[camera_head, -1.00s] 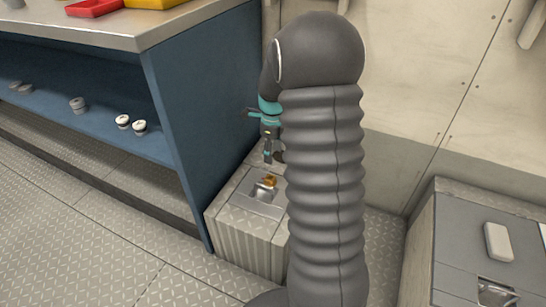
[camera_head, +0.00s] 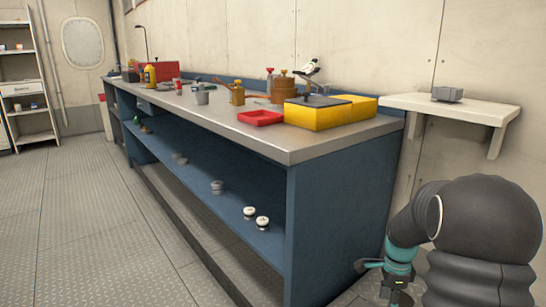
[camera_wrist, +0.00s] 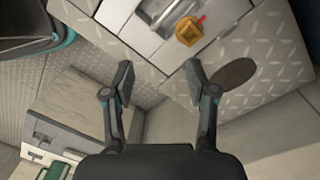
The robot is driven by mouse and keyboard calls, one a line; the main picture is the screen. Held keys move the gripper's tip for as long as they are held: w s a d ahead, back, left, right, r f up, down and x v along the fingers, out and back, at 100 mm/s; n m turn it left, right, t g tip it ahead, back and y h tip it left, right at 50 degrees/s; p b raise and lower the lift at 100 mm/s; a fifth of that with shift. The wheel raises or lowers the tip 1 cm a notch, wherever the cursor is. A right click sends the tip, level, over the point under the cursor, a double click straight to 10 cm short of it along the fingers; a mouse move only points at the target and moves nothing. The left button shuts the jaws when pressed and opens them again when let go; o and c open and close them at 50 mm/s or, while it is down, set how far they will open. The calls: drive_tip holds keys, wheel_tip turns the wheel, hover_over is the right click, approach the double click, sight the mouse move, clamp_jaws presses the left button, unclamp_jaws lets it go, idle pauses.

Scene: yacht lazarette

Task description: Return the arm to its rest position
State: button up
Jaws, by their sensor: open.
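My gripper (camera_wrist: 158,82) shows in the wrist view with its two fingers apart and nothing between them. It points down over the edge of a low tread-plate box (camera_wrist: 275,60). On that box are a metal latch plate (camera_wrist: 150,18) and a small orange-yellow knob or fitting (camera_wrist: 188,31) with a red tip, just beyond the fingertips and apart from them. In the head view my arm stands at the lower right, with its teal wrist (camera_head: 400,254) bent down. The fingertips are cut off or hidden there.
A long blue workbench (camera_head: 340,200) stands left of my arm, close to it. On its top are a yellow bin (camera_head: 345,113), a red tray (camera_head: 260,118) and several tools. A wall shelf (camera_head: 455,107) holds a grey block (camera_head: 447,94). The floor at left is clear.

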drive_tip(key=s+a+r+n+t+p, duration=0.2)
drive_tip(key=s+a+r+n+t, duration=0.1)
drive_tip(key=s+a+r+n, duration=0.5)
drive_tip(key=s+a+r+n+t+p, duration=0.2)
drive_tip(key=s+a+r+n, duration=0.5)
drive_tip(key=s+r+n, duration=0.4)
drive_tip(key=s+r+t, duration=0.1)
drive_tip(key=s+r, duration=0.3)
drive_tip(key=r, duration=0.1)
drive_tip(key=shift+s+a+n+p, duration=0.3)
drive_tip(key=shift+a+p, duration=0.05)
drive_tip(key=shift+p, duration=0.05)
